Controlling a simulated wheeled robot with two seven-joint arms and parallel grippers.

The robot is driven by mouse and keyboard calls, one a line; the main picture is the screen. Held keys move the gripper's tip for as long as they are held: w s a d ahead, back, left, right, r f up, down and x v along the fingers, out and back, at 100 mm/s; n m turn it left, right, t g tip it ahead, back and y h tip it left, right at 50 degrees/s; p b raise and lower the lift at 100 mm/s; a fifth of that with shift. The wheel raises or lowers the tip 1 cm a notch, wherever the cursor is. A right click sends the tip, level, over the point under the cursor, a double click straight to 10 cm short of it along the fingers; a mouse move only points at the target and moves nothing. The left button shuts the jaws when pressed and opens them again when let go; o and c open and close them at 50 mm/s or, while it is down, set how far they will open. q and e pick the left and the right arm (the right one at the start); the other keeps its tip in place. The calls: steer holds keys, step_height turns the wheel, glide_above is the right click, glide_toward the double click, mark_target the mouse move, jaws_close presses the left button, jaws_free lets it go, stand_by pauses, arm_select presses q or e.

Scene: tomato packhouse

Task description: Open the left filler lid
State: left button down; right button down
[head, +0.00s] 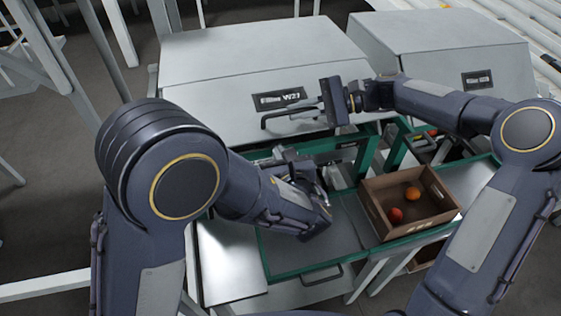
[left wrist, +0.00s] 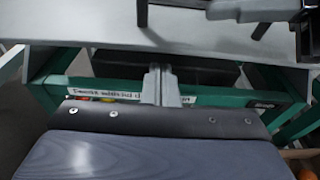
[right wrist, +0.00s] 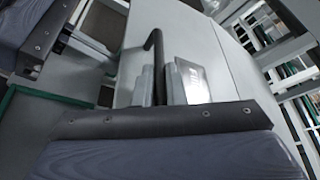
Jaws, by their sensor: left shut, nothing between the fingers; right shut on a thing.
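In the right wrist view the black bar (right wrist: 153,45) runs up from between the grey fingers (right wrist: 160,85). My left gripper (head: 284,156) is shut and empty, low in front of the lid. In the left wrist view its closed fingers (left wrist: 160,84) point at the green frame below the lid edge.
A second grey lid (head: 435,48) stands to the right. A brown crate (head: 433,217) with a red and an orange tomato sits on the green-edged bench (head: 300,262), right of my left gripper. Green frame posts stand below the lid.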

arm_select(q)
steer(key=shift+s+r, duration=0.1)
steer(key=shift+r, duration=0.35)
arm_select(e)
steer(key=shift+w, duration=0.1)
arm_select(q)
steer(key=shift+r, duration=0.1)
steer(key=shift+s+d+r, duration=0.1)
steer(key=shift+r, duration=0.65)
arm_select(e)
steer(key=shift+d+f, duration=0.1)
steer(key=shift+f, duration=0.05)
steer(key=c, duration=1.5)
jaws_free()
